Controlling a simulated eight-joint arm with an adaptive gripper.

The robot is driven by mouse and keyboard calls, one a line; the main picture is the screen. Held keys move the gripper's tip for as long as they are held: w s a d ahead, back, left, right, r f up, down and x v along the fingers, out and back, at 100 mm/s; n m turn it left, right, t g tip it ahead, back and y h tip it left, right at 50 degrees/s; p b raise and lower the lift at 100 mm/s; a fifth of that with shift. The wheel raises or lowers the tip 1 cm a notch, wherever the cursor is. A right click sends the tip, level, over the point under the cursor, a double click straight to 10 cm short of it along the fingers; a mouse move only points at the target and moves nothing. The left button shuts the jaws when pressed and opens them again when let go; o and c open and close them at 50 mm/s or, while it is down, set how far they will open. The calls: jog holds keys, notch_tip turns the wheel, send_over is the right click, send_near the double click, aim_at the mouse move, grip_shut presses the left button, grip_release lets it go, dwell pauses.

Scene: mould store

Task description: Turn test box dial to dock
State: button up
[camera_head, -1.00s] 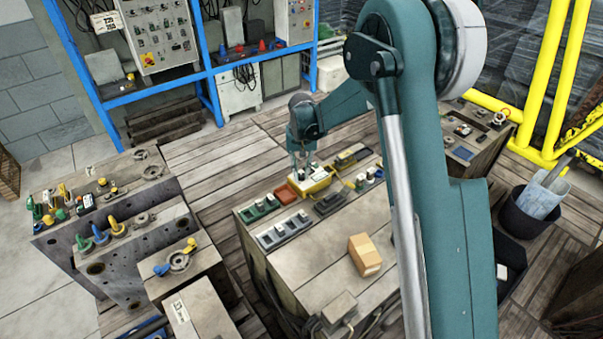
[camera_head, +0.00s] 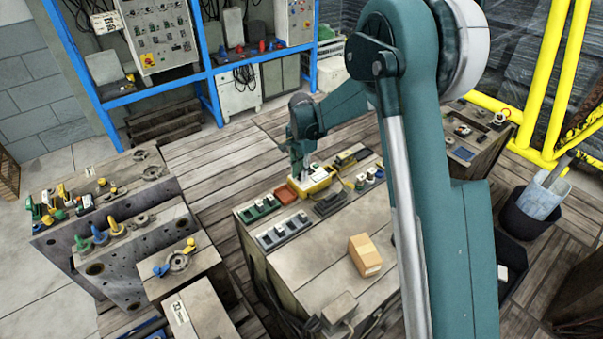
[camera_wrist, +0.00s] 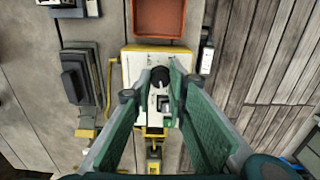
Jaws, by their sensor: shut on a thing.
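The test box is a yellow-edged box with a pale top face (camera_head: 321,181), on the wooden-sided bench in the head view. In the wrist view its face (camera_wrist: 133,67) carries a round black dial (camera_wrist: 160,76) and a smaller dark switch. My gripper (camera_wrist: 160,72) comes down on the box from above, with a green-padded finger on either side of the dial, shut on it. In the head view my gripper (camera_head: 300,172) reaches the box top; the dial is hidden there. I cannot read the dial's markings.
An orange-red tray (camera_wrist: 160,18) lies beside the box. Dark and grey devices (camera_wrist: 78,75) stand close to its left in the wrist view. A cardboard box (camera_head: 365,256) sits on the bench's clear front part.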

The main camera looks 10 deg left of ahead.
jog(key=shift+m, duration=1.3)
jog(key=o, duration=0.9)
jog(key=shift+r, duration=6.05)
